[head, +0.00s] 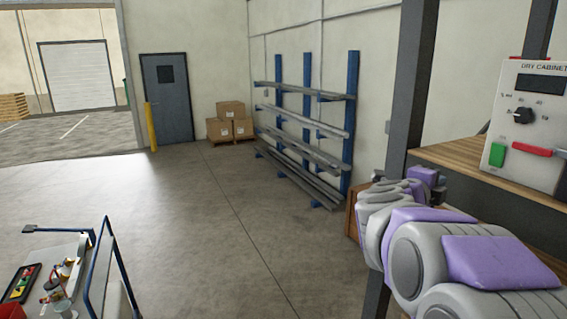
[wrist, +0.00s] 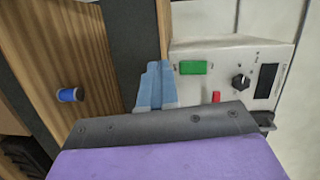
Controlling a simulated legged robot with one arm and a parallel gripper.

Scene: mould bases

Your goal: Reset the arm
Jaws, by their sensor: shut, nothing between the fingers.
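My gripper (wrist: 155,75) shows in the wrist view as two light blue fingers side by side, shut with nothing between them. It is in front of the shelf post, just left of the dry cabinet panel (wrist: 228,65); I cannot tell whether it touches anything. In the head view my purple and grey arm (head: 485,265) reaches in from the lower right towards the wooden shelf, and the fingers cannot be made out there.
The dry cabinet (head: 530,100) has a green button (head: 497,154), a red handle (head: 532,151) and a black knob (head: 523,115). It stands on a wooden shelf (head: 455,160) by a dark post (head: 408,90). A blue spool-like item (wrist: 68,95) is on the wood. Open floor (head: 230,220) lies left.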

